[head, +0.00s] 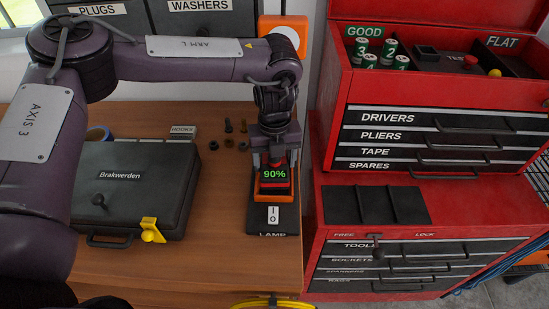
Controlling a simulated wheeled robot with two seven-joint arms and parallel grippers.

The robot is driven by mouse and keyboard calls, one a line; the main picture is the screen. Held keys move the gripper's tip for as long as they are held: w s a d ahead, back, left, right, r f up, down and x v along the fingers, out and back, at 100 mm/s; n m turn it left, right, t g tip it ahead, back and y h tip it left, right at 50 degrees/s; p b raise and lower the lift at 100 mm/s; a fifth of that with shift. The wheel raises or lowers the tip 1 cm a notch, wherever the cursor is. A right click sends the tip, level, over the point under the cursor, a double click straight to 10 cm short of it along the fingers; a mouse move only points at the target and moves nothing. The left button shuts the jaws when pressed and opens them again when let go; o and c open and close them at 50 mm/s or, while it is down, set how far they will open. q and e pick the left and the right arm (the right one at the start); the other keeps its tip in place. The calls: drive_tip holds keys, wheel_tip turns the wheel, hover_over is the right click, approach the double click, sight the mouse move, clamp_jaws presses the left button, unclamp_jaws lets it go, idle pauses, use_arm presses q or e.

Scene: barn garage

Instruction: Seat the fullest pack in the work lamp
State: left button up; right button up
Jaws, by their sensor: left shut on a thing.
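My left gripper (277,158) points down over the bench and is shut on the red and black pack (275,176). The pack's display reads 90% in green. The pack is at the orange holder of the work lamp (266,222). Whether it sits fully down in the holder or just above it, I cannot tell. The lamp's dark base carries a white I/O switch (273,215) and the label LAMP. My right gripper is not in view.
A dark Brakwerden case (130,180) with a yellow latch lies left on the wooden bench (215,250). Loose nuts and bolts (228,143) lie behind. A red tool chest (400,190) stands right, with GOOD cells (375,50) and a FLAT compartment (510,62) on top.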

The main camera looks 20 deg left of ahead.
sight(273, 169)
use_arm(q)
drive_tip(key=shift+f+b, duration=0.55)
drive_tip(key=shift+f, duration=0.5)
drive_tip(key=shift+s+f, duration=0.1)
drive_tip(key=shift+f, duration=0.1)
drive_tip(key=shift+f, duration=0.4)
idle(0.6)
drive_tip(key=o, duration=1.4)
drive_tip(key=shift+s+a, duration=0.1)
